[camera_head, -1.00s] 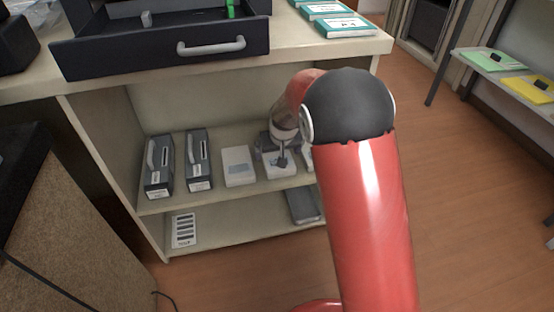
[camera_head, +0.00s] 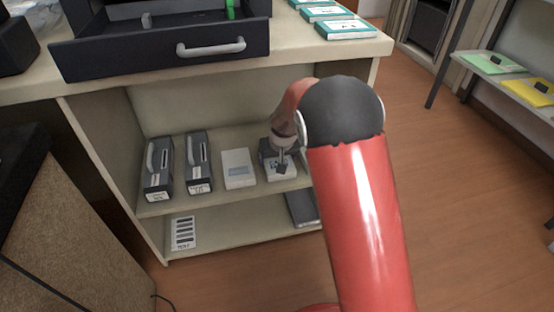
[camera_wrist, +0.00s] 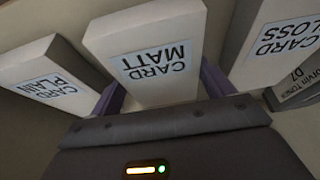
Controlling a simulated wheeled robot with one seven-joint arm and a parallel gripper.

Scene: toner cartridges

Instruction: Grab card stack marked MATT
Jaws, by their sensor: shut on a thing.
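The white card stack labelled CARD MATT (camera_wrist: 160,62) is in the middle of the wrist view, its label upside down. My gripper (camera_wrist: 162,90) is shut on it, with one purple finger along each side. In the head view my gripper (camera_head: 281,166) is at the upper shelf, and little of the held stack shows. CARD GLOSS (camera_wrist: 280,40) is to its right in the wrist view and CARD PLAIN (camera_wrist: 50,85) to its left. In the head view CARD PLAIN is hidden behind my arm.
Two dark toner cartridges (camera_head: 158,168) (camera_head: 199,162) stand left of a white stack (camera_head: 238,168) on the upper shelf (camera_head: 222,195). The lower shelf holds a labelled white item (camera_head: 183,232) and a dark item (camera_head: 302,208). An open drawer (camera_head: 160,48) juts out above.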

